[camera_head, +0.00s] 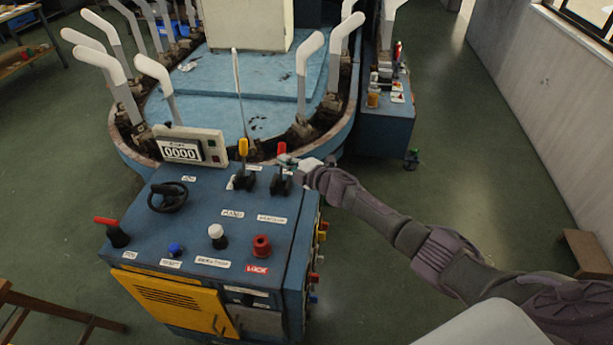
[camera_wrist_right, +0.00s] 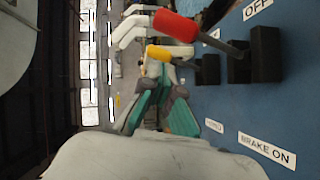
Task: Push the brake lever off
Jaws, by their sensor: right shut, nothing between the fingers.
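The brake lever with a red handle (camera_head: 282,149) stands at the back right of the blue control console (camera_head: 205,205). In the right wrist view the red handle (camera_wrist_right: 176,26) sticks out on a dark rod from a black base, between an OFF label (camera_wrist_right: 257,8) and a BRAKE ON label (camera_wrist_right: 267,149). My right gripper (camera_head: 288,160) is shut and empty, right beside the lever. Its teal fingers (camera_wrist_right: 165,110) show in the wrist view on the BRAKE ON side of the handle; I cannot tell whether they touch it. My left gripper is not in view.
A yellow-handled lever (camera_head: 243,148) stands just left of the brake lever. A display (camera_head: 190,146) reading 0000, a black handwheel (camera_head: 168,196) and several knobs are on the console. Behind it is a blue machine with upright white sock forms (camera_head: 308,55).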

